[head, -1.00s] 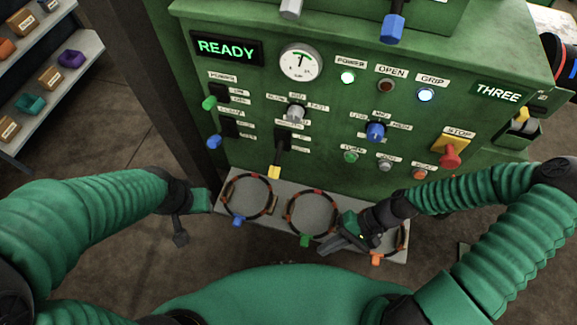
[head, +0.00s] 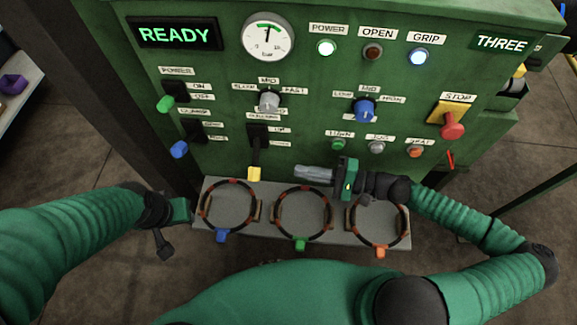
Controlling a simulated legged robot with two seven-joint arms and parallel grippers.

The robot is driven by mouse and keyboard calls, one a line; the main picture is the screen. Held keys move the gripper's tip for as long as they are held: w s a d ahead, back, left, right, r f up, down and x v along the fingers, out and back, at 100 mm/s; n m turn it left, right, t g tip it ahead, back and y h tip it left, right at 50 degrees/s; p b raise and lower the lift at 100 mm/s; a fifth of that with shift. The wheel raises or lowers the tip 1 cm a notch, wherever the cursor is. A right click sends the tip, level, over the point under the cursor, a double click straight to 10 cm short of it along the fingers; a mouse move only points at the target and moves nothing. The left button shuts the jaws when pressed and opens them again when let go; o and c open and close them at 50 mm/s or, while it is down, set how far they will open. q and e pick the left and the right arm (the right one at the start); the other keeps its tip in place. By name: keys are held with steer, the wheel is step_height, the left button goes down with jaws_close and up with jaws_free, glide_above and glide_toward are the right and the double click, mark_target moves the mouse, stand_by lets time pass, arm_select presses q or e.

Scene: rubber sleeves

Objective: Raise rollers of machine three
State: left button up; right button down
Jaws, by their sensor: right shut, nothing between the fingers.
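The green machine's front panel (head: 215,110) carries a sign reading THREE (head: 502,43). Its lit display (head: 174,34) reads READY. A lever with a yellow handle (head: 254,173) hangs down from a black slot in the panel's lower middle; the small label above it is hard to read, with UP beside the slot. My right gripper (head: 298,173) is shut and empty, pointing left, a short way right of the yellow handle and apart from it. My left gripper (head: 164,244) is at the left, beside the shelf of rings; its fingers are too unclear to judge.
A grey shelf (head: 268,236) below the panel holds three dark rings with blue, green and orange tabs. Green (head: 165,104) and blue (head: 179,149) levers are left of the yellow one. A dark post stands at the left.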

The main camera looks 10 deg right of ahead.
mark_target(256, 158)
steer(key=b+x, duration=0.1)
steer(key=x, duration=0.8)
steer(key=shift+s+a, duration=0.1)
steer(key=shift+s+r+m+p, duration=0.15)
steer(key=shift+r+m+p, duration=0.15)
steer(key=shift+p, duration=0.35)
